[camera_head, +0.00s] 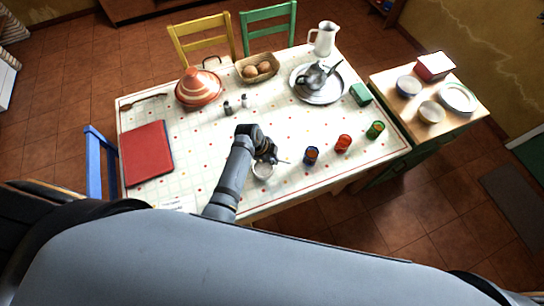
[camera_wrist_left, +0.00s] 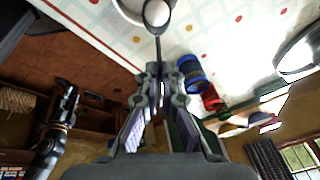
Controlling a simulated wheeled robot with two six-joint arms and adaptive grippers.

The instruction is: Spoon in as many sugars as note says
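My left gripper (camera_head: 268,157) is shut on a thin spoon (camera_wrist_left: 157,42), low over the front of the table. In the left wrist view the spoon's rounded end looks pale and overlaps the white bowl (camera_wrist_left: 133,10); I cannot tell what it carries. In the head view the bowl (camera_head: 263,171) sits just below the gripper. A blue glass (camera_head: 311,155), a red glass (camera_head: 343,144) and a green glass (camera_head: 375,130) stand to the right. A white note (camera_head: 178,203) lies at the front left edge, its writing too small to read. My right gripper (camera_wrist_left: 69,95) is small and dark in the wrist view.
A silver teapot (camera_head: 314,77) stands on a round tray (camera_head: 335,94), with a green box (camera_head: 360,94) nearby. A tagine (camera_head: 199,88), two shakers, a bread basket (camera_head: 246,71) and a red folder (camera_head: 147,152) occupy the left and back. The table's centre is clear.

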